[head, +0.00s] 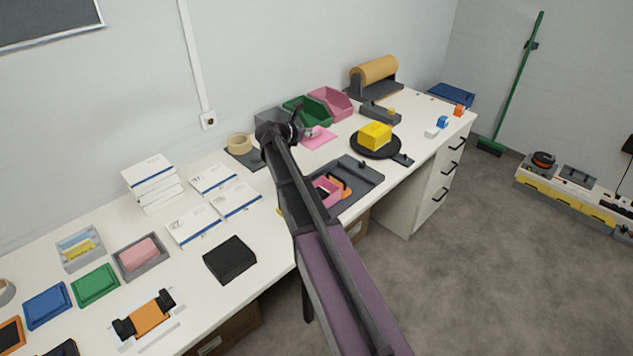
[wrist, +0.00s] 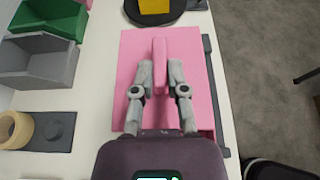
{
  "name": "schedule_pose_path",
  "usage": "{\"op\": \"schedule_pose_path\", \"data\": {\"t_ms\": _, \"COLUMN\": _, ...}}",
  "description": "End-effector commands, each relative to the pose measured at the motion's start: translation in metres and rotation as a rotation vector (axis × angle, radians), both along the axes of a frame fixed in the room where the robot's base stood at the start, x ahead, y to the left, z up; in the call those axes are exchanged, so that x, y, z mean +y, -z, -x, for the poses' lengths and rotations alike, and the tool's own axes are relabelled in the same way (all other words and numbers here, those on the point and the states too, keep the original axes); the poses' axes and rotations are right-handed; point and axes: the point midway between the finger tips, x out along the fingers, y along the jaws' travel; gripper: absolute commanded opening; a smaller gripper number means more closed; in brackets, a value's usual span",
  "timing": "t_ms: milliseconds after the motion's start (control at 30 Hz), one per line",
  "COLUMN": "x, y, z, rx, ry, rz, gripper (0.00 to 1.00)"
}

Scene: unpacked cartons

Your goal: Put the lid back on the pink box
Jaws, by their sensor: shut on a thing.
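The flat pink lid (wrist: 190,50) has an upright grip ridge on top. In the wrist view my gripper (wrist: 160,72) has one finger on each side of that ridge and is shut on it. In the head view the lid (head: 320,137) shows beyond my gripper (head: 305,133), seemingly above the table. The open pink box (head: 322,195) sits on a dark grey tray (head: 362,172), nearer the table's front edge than the lid. My arm hides part of the box. An orange and black thing (head: 343,187) shows at the box.
A yellow block (head: 375,135) stands on a round black plate (head: 375,151) right of the lid. Green (head: 305,110) and pink (head: 332,103) bins stand behind. A tape roll (wrist: 14,129) lies at left in the wrist view. Boxes and papers fill the table's left part.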

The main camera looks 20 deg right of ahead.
Motion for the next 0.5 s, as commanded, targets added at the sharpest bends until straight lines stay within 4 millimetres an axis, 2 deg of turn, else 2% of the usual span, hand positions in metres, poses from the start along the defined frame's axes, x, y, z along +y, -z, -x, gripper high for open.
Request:
{"op": "schedule_pose_path", "data": {"t_ms": 33, "x": 0.001, "y": 0.018, "z": 0.009, "rx": 0.0, "ry": 0.0, "rz": 0.0, "gripper": 0.0}}
{"op": "schedule_pose_path", "data": {"t_ms": 500, "x": 0.008, "y": 0.092, "z": 0.057, "rx": -0.001, "ry": 0.001, "rz": 0.001, "gripper": 0.0}}
